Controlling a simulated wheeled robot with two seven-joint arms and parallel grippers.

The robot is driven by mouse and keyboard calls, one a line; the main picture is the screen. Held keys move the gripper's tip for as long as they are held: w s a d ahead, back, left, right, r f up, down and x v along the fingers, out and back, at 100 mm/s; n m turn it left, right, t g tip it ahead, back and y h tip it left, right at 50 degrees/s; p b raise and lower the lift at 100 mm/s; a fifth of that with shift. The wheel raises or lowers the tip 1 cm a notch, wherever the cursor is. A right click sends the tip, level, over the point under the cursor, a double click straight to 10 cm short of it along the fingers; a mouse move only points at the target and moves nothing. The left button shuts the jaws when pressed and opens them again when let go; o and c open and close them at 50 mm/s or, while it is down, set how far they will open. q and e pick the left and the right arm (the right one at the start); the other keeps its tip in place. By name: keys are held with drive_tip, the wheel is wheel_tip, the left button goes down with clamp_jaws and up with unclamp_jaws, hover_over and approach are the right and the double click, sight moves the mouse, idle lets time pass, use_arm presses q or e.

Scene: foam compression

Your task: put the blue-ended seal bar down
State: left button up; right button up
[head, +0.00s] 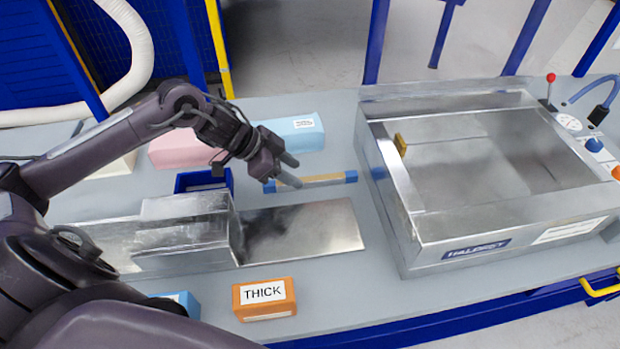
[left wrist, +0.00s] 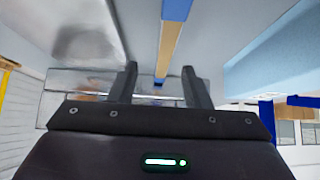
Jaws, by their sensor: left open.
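The blue-ended seal bar (head: 322,179) lies on the grey table, a tan strip with a blue block at each end. It also shows in the left wrist view (left wrist: 170,45), running away from between the fingers. My left gripper (head: 293,172) is open, close to the bar's left end, with its fingers apart from each other. In the left wrist view the left gripper (left wrist: 160,85) has nothing between its fingertips that I can see held. Whether a finger touches the bar I cannot tell. My right gripper does not show.
A metal chamber (head: 480,246) stands to the right with a yellow block (head: 401,144) on its inner wall. A flat metal plate (head: 305,232) lies in front of the bar. Blue (head: 300,133) and pink (head: 178,150) foam blocks lie behind. An orange THICK block (head: 264,300) sits near the front.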

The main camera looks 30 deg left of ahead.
sight(309, 178)
use_arm(q)
drive_tip(key=x, duration=0.2)
drive_tip(key=p+x, duration=0.1)
drive_tip(key=x, duration=0.2)
drive_tip(key=shift+w+r, duration=0.15)
drive_tip(key=shift+w, duration=0.15)
drive_tip(key=shift+a, duration=0.1)
clamp_jaws()
